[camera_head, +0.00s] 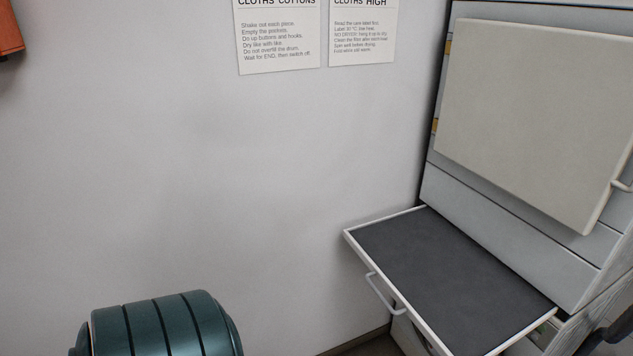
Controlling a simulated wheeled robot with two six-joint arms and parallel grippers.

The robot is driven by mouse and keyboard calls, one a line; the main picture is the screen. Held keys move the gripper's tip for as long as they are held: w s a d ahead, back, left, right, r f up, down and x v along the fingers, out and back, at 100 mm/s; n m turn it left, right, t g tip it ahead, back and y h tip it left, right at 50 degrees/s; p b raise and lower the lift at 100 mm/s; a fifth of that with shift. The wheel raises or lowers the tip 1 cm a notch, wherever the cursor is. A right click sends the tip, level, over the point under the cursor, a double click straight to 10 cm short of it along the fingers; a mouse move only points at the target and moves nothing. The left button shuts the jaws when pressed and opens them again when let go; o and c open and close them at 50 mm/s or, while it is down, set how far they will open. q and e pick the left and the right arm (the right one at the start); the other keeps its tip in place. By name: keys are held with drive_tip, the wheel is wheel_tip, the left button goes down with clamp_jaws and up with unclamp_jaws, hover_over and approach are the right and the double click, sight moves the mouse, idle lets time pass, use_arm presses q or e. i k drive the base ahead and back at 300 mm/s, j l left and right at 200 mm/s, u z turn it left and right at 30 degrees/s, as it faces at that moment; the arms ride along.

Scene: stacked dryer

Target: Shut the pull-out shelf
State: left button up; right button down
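The pull-out shelf (455,270) stands well out from the front of the pale stacked machine (505,235) at the right. It has a dark grey flat top and a white rim. A white bar handle (380,294) sits on its front edge, facing left. The top of the shelf is bare. Neither of my grippers can be made out in the head view, and nothing is seen touching the shelf or its handle. The lower part of the machine is mostly hidden under the shelf.
A beige door panel (535,110) with a small handle is on the machine above the shelf. A teal ribbed rounded object (165,328) is at the bottom left. A dark part (608,338) shows at the lower right edge. Two notices hang on the wall. Space left of the handle looks clear.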

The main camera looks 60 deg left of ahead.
sight(464, 299)
drive_tip(key=i+j+u, duration=0.25)
drive_tip(key=u, duration=0.15)
drive_tip(key=i+j+u, duration=0.4)
drive_tip(key=i+u, duration=0.35)
drive_tip(key=k+j, duration=0.05)
drive_tip(key=k, duration=0.05)
